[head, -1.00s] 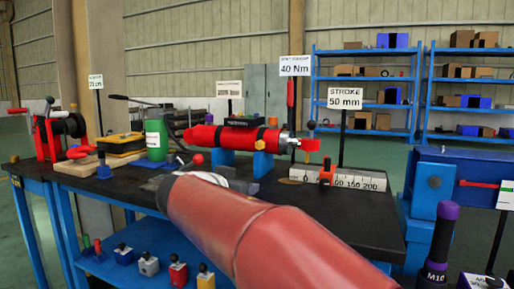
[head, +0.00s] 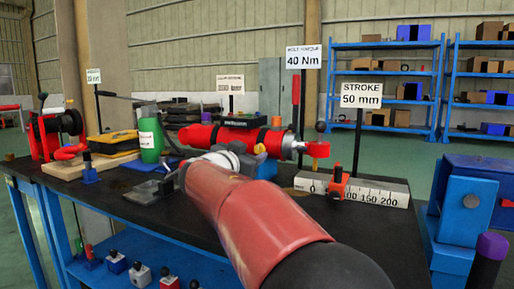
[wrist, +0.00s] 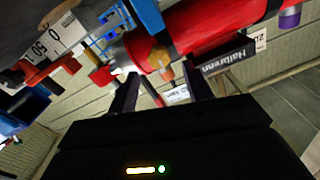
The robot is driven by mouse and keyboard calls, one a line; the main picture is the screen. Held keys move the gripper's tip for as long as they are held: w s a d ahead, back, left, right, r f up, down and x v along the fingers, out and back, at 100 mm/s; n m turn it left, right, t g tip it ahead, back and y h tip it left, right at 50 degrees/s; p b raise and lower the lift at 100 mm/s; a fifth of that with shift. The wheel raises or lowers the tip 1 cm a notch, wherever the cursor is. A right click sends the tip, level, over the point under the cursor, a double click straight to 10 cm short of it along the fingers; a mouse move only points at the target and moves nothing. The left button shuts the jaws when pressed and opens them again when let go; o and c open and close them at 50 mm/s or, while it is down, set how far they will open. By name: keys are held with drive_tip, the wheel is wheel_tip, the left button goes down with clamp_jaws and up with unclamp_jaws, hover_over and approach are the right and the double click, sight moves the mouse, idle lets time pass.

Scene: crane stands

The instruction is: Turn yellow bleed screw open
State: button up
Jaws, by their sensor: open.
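The red cylinder (head: 225,135) with black bands rests on blue supports on the dark bench top. A small yellow bleed screw (head: 260,149) shows on its near side, just beyond my wrist. In the wrist view, the yellow screw (wrist: 161,66) stands out from the red cylinder (wrist: 200,28). My gripper (wrist: 162,73) is open, with one dark finger on each side of the screw's line. I see no contact with the screw, and the remaining gap is hard to judge. In the head view my own arm hides the gripper.
A ruler block (head: 352,190) with a stroke sign (head: 360,96) stands right of the cylinder. A green bottle (head: 150,140) and a red-framed winch (head: 52,135) stand left. A blue machine (head: 468,200) is at the right. Bare bench top lies in front of the ruler.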

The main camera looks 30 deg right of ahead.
sight(259, 149)
drive_tip(key=shift+p+x, duration=0.35)
drive_tip(key=shift+x, duration=1.4)
drive_tip(key=c, duration=1)
